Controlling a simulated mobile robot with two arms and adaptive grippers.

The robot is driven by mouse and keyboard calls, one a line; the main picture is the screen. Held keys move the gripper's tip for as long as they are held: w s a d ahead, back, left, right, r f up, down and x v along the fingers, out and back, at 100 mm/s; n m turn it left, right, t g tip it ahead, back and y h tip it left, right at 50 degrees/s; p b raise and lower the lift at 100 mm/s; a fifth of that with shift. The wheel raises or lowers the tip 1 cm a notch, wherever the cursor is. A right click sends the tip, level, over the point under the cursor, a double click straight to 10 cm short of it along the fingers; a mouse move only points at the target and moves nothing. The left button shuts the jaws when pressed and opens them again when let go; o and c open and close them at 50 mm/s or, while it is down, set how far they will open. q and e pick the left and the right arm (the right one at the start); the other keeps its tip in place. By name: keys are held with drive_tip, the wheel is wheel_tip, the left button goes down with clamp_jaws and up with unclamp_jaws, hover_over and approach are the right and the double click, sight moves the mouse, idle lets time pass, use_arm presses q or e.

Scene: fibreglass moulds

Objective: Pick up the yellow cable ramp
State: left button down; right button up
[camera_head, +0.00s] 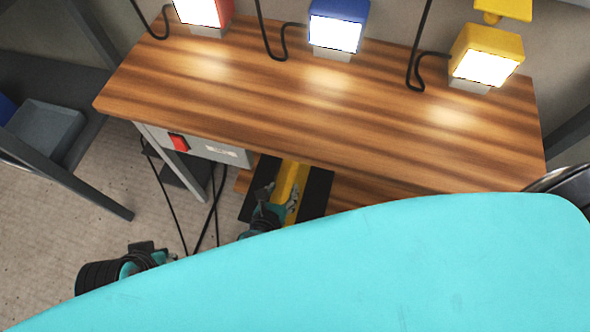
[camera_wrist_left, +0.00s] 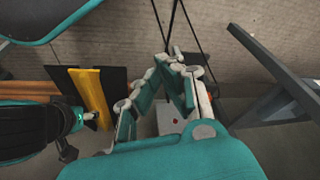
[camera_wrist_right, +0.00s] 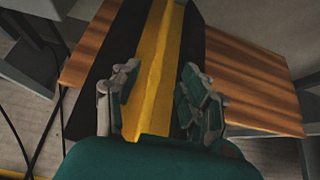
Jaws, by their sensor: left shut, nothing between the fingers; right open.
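The yellow cable ramp (camera_head: 291,178) has a yellow middle strip and black sides. It lies on a lower wooden shelf under the front of the table, and its far end is hidden by the tabletop. My right gripper (camera_head: 279,196) is open over it. In the right wrist view the open fingers (camera_wrist_right: 158,82) stand either side of the yellow strip (camera_wrist_right: 152,75); I cannot tell whether they touch it. The ramp also shows in the left wrist view (camera_wrist_left: 92,92). My left gripper (camera_head: 170,257) is shut and empty, low to the left, apart from the ramp.
The wooden table (camera_head: 300,110) carries red, blue (camera_head: 338,25) and yellow (camera_head: 487,52) lamps with black cables. A grey box with a red switch (camera_head: 180,142) hangs left of the ramp, with cables dangling below. A grey tray (camera_head: 45,130) stands at the left. My turquoise body covers the lower right.

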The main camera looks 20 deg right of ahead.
sight(294, 168)
drive_tip(key=b+x, duration=0.1)
drive_tip(key=x, duration=0.3)
drive_tip(key=shift+w+d+f, duration=0.1)
drive_tip(key=shift+f, duration=0.15)
drive_tip(key=shift+b+x, duration=0.4)
drive_tip(key=shift+x, duration=0.6)
drive_tip(key=shift+w+d, duration=0.1)
drive_tip(key=shift+w, duration=0.1)
drive_tip(key=b+x, duration=0.1)
drive_tip(key=x, duration=0.1)
drive_tip(key=shift+w+d+f+b, duration=0.15)
drive_tip(key=shift+w+d+b, duration=0.05)
drive_tip(key=shift+d+b, duration=0.1)
drive_tip(key=shift+b+x, duration=0.5)
drive_tip(key=shift+x, duration=0.6)
drive_tip(key=shift+w, duration=0.1)
use_arm(q)
drive_tip(key=w+d+r+t+h, duration=0.1)
drive_tip(key=w+d+r+t, duration=0.1)
drive_tip(key=w+t, duration=0.2)
drive_tip(key=w+d+r+t+h, duration=0.1)
drive_tip(key=w+d+r+t, duration=0.1)
drive_tip(key=w+t, duration=0.3)
drive_tip(key=w+r, duration=0.1)
drive_tip(key=w, duration=0.3)
drive_tip(key=shift+w+d+r, duration=0.3)
drive_tip(key=shift+w+d, duration=0.05)
drive_tip(key=shift+d, duration=0.05)
use_arm(e)
drive_tip(key=shift+c, duration=0.2)
